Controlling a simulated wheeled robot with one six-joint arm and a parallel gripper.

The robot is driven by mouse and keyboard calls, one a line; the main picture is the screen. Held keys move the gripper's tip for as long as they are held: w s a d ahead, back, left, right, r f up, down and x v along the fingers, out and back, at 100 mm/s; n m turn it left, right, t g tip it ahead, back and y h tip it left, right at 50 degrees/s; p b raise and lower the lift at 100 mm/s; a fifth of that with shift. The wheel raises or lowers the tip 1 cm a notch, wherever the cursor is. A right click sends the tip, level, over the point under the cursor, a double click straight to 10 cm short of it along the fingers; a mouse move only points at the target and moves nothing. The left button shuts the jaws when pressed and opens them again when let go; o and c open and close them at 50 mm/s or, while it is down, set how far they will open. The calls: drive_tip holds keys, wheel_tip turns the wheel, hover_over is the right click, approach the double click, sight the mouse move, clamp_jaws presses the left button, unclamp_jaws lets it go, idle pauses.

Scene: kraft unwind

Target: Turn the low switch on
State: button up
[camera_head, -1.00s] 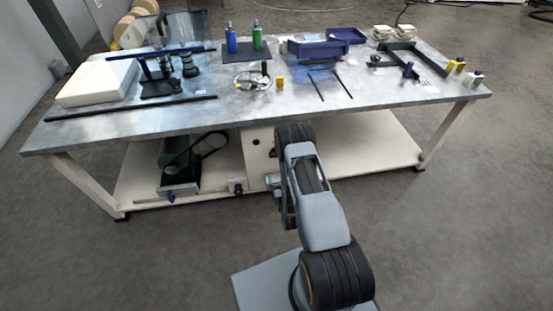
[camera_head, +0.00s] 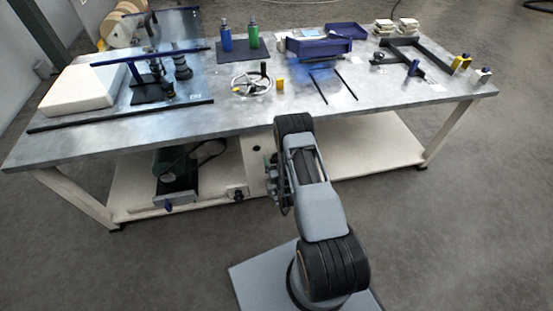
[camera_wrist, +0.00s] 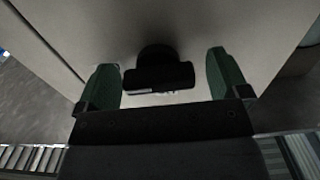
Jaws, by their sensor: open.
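My gripper (camera_wrist: 165,75) is open, with one green finger on each side of the bar and a gap on both sides. In the head view, my arm hides most of the gripper.
The workbench top (camera_head: 210,125) overhangs the shelf. A handwheel (camera_head: 250,86) and bottles are on top. The shelf's right part is bare.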

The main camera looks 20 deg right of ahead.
drive_tip(key=shift+d, duration=0.15)
drive_tip(key=shift+c, duration=0.4)
drive_tip(key=c, duration=0.9)
drive_tip(key=shift+o, duration=0.2)
drive_tip(key=n+b, duration=0.1)
drive_tip(key=n, duration=0.3)
drive_tip(key=shift+f+b, duration=0.1)
drive_tip(key=shift+b, duration=0.2)
drive_tip(key=n+b, duration=0.1)
drive_tip(key=n, duration=0.3)
drive_tip(key=shift+n+b, duration=0.3)
drive_tip(key=n+b, duration=0.2)
drive_tip(key=n, duration=0.3)
drive_tip(key=shift+n+b, duration=0.6)
drive_tip(key=shift+n, duration=1.4)
